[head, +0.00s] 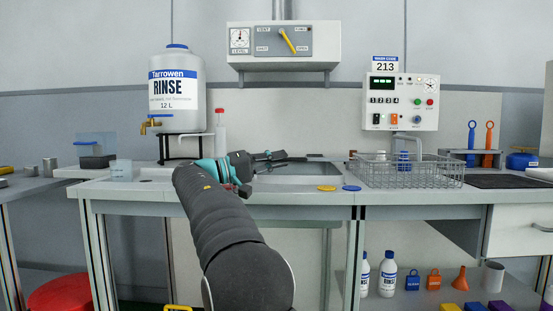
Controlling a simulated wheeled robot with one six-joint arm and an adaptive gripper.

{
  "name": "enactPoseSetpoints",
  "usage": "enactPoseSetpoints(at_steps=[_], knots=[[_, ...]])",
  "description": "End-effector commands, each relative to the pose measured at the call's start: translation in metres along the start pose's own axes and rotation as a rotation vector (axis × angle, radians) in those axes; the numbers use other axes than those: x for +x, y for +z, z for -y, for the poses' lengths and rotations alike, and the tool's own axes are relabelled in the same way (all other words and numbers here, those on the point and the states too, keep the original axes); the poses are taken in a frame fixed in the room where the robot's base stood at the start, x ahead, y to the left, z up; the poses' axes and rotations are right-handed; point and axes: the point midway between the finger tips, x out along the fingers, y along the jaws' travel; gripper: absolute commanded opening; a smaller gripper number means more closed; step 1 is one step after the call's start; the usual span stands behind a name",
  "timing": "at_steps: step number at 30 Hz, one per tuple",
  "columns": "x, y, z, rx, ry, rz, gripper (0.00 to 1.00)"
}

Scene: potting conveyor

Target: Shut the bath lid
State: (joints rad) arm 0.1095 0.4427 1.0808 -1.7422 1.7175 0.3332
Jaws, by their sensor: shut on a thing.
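The bath (305,170) is a recessed basin in the middle of the bench, and part of its opening shows to the right of my gripper. A thin dark edge along the back of the bath seems to be the bath lid (322,158); it is too small to tell how far it is open. My gripper (274,157) is at the left part of the bath, low over the bench. It is shut on a small dark part that seems to belong to the lid, probably its handle. My arm and gripper hide the bath's left side.
A wire basket (408,172) stands to the right of the bath. A rinse tank (177,92) on a stand is behind left. A control box (284,45) hangs above the bath.

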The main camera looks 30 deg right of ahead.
Motion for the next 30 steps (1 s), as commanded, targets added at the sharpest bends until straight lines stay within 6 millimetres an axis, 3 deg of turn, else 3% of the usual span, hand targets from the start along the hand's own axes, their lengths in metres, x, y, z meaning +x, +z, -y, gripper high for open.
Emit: enactPoseSetpoints(at_steps=[3, 4, 6, 7, 20, 30], knots=[[0.002, 0.001, 0.0, -0.001, 0.0, 0.003, 0.0], [0.002, 0.001, 0.0, -0.001, 0.0, 0.003, 0.17], [0.001, 0.0, 0.0, 0.0, 0.0, 0.002, 0.34], [0.001, 0.0, 0.0, 0.0, 0.0, 0.001, 0.37], [-0.013, -0.001, -0.001, 0.002, -0.002, -0.005, 0.37], [-0.074, -0.001, 0.0, 0.001, -0.002, -0.004, 0.37]])
